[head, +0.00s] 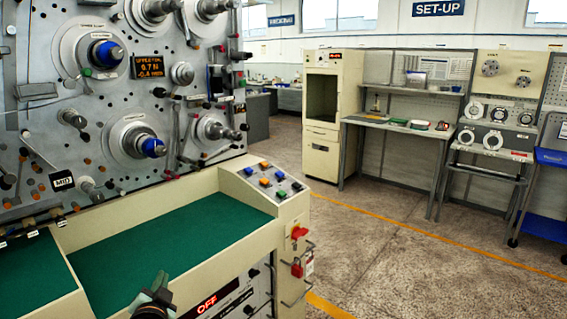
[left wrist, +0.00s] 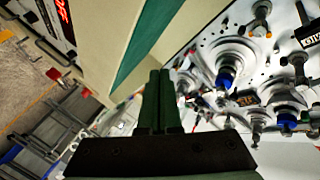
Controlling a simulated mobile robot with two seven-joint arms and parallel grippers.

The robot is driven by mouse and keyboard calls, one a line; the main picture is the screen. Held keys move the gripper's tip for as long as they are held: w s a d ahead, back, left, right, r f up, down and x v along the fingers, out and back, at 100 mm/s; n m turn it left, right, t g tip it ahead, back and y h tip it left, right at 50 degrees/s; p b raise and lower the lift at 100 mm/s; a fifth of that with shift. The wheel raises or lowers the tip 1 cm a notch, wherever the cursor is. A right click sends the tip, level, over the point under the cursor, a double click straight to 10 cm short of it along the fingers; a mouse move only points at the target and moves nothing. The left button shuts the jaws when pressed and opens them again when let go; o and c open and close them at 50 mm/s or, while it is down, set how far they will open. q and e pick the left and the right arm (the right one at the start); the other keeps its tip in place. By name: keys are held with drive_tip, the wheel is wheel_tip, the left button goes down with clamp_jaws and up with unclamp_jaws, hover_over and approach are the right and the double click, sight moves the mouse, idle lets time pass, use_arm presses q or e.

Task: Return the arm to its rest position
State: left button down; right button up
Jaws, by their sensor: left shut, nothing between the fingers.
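My left gripper (head: 155,300) shows at the bottom of the head view, in front of the green-topped shelf of the winding machine. Its dark green fingers (left wrist: 159,100) lie close together in the left wrist view, with nothing between them. The gripper appears clear of the spindles. The machine's grey panel (head: 100,100) carries several spindles with blue hubs, one of them a lower spindle (head: 150,146). My right gripper is in neither view.
The green shelf (head: 160,240) looks bare. A button console (head: 272,182) and a red switch (head: 298,232) are at its right end. Open floor (head: 400,260) lies to the right, with a cream cabinet (head: 325,110) and a workbench (head: 395,125) behind.

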use_arm(q)
drive_tip(key=s+d+f+g+h, duration=0.1)
drive_tip(key=s+d+f+h, duration=0.15)
drive_tip(key=s+f, duration=0.45)
drive_tip(key=s+d+f+g+h, duration=0.1)
drive_tip(key=s+d+f+g, duration=0.15)
drive_tip(key=s+f, duration=0.45)
drive_tip(key=s+d+f+n+g+h, duration=0.1)
drive_tip(key=s+d+f+n, duration=0.1)
drive_tip(key=s+f, duration=0.4)
drive_tip(key=s+d+f+n+g+h, duration=0.1)
drive_tip(key=s+f, duration=0.5)
drive_tip(key=s, duration=0.6)
drive_tip(key=d+n, duration=0.1)
drive_tip(key=d, duration=0.1)
drive_tip(key=shift+d+g+h+p, duration=0.35)
drive_tip(key=shift+d+p, duration=0.05)
